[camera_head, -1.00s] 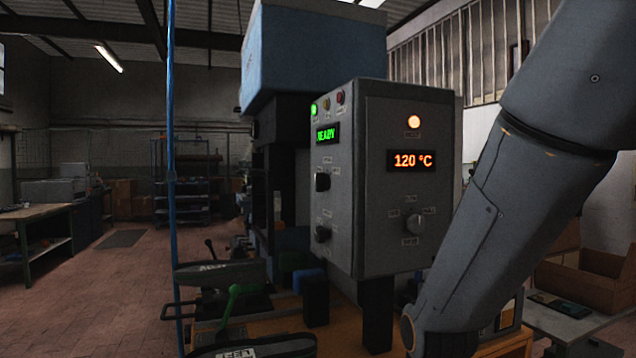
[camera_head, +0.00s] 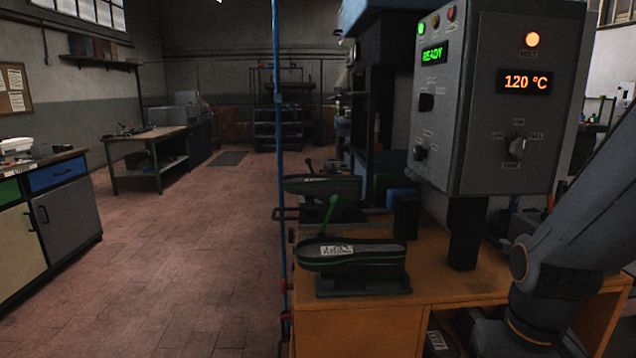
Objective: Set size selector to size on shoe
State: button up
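A grey control box (camera_head: 480,60) stands at the upper right above the bench. Its left face has two dark knobs, an upper one (camera_head: 426,102) and a lower one (camera_head: 420,152). Its front face has another knob (camera_head: 517,148). A black shoe with green trim (camera_head: 385,254) sits on a dark stand at the front left of the bench. Its white label (camera_head: 337,250) is not legible. A second shoe (camera_head: 322,187) is behind it. My gripper is out of view.
The wooden bench (camera_head: 360,320) carries the shoes and box. A green-handled lever (camera_head: 331,212) rises between the shoes. A blue vertical pole (camera_head: 279,120) stands at the bench's left edge. My arm fills the lower right. Red floor to the left is clear up to a cabinet (camera_head: 62,215).

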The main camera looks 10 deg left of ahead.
aim_at(425, 101)
jog(key=k, duration=0.25)
jog(key=u, duration=1.9)
jog(key=i, duration=4.4)
jog(key=z, duration=4)
jog(key=i, duration=0.5)
jog(key=u, duration=0.1)
